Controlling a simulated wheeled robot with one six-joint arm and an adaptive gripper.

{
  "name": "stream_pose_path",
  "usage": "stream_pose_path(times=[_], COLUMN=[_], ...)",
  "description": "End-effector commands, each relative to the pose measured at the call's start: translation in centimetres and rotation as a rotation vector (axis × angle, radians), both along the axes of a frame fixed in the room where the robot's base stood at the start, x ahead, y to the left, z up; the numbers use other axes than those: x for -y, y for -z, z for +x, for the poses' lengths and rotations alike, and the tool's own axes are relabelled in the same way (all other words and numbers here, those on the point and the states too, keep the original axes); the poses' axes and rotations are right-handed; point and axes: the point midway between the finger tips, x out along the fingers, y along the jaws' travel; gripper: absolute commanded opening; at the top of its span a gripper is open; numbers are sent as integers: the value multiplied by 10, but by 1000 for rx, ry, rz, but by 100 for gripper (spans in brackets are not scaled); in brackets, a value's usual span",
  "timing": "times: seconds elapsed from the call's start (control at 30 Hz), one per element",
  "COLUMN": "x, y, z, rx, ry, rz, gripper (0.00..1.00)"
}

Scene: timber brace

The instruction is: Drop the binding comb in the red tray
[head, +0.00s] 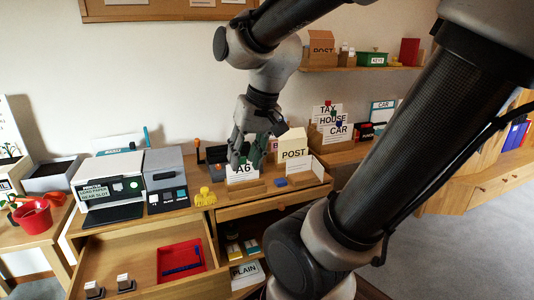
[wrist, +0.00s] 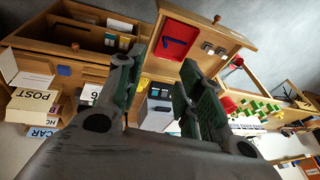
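The red tray (head: 169,258) lies in the open drawer at the lower left of the head view. It also shows at the top of the wrist view (wrist: 166,31). A slim dark blue piece (head: 182,268), which looks like the binding comb, lies in the tray; it shows in the wrist view too (wrist: 178,42). My gripper (head: 246,160) is above the desk, in front of the A6 card and well apart from the tray. In the wrist view its fingers (wrist: 156,68) are spread with nothing held between them.
The open drawer (head: 110,262) also holds two small pale-topped blocks (head: 124,282). A printer (head: 108,190), a yellow object (head: 205,196) and a POST box (head: 292,150) stand on the desk. A red pot (head: 33,218) is at the far left.

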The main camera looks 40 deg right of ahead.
Motion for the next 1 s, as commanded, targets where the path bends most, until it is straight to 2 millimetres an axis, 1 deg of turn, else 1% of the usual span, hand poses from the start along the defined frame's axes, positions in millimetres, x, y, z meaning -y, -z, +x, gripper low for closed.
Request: stream_pose_path(times=[0.03,0.1,0.2,0.3,1.0], x=[5,11,18,22,22], y=[-7,-13,-17,-19,-19], z=[-15,-32,-47,-54,-54], rx=[32,57,78,86,87], ry=[-58,-129,-193,-222,-224], rz=[-45,-103,-162,-190,-192], gripper=[37,37,37,37,37])
